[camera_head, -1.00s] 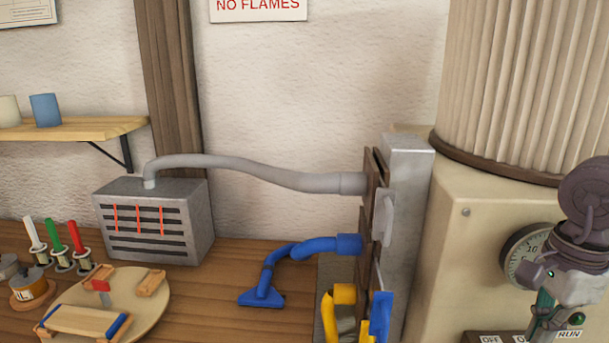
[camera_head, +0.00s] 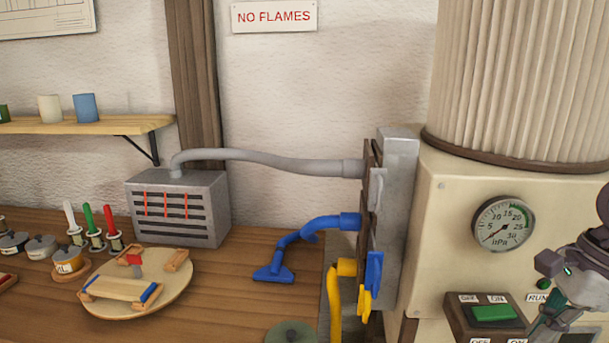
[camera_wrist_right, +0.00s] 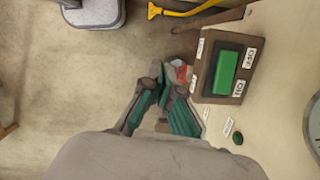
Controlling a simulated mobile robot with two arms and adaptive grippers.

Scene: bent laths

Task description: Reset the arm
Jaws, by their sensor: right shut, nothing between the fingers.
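My right gripper (camera_head: 541,325) shows at the lower right of the head view, in front of the cream machine (camera_head: 460,210) and beside the switch box (camera_head: 459,325). In the right wrist view, its dark and green fingers (camera_wrist_right: 168,78) are shut with nothing held between them, near the same box with a green switch (camera_wrist_right: 225,72). In the head view that switch (camera_head: 493,313) sits between OFF and ON labels. Part of the right arm is cut off by the picture edge. My left gripper is not in view.
A dial gauge (camera_head: 503,224) is on the machine's front. A grey post (camera_head: 398,220) with blue and yellow hoses stands left of it. The wooden bench (camera_head: 225,290) holds a slotted grey box (camera_head: 180,210) and a round board (camera_head: 178,291).

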